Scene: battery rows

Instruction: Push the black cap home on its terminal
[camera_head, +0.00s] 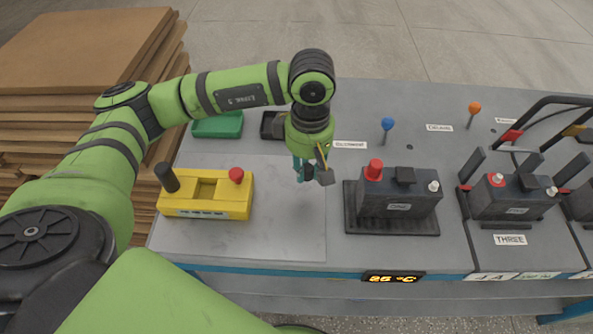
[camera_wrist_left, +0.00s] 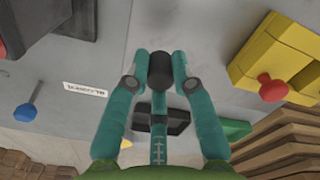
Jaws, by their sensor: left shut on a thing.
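My left gripper (camera_head: 309,172) hangs over the grey bench between the yellow block and battery ONE. In the left wrist view its teal fingers (camera_wrist_left: 160,72) are shut on a black cylindrical cap (camera_wrist_left: 159,66). In the head view the cap is small and largely hidden by the gripper. Battery ONE (camera_head: 398,208) stands to the right, apart from the cap. It has a red cap (camera_head: 374,169) on its left terminal and a bare silver terminal (camera_head: 433,186) at its right. My right gripper is not in view.
The yellow block (camera_head: 207,206) carries a black post (camera_head: 167,177) and a red knob (camera_head: 236,175). A green tray (camera_head: 217,125) and a dark tray (camera_head: 272,125) lie behind. A blue-headed pin (camera_head: 387,125) stands behind battery ONE; battery THREE (camera_head: 512,202) stands farther right with cables.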

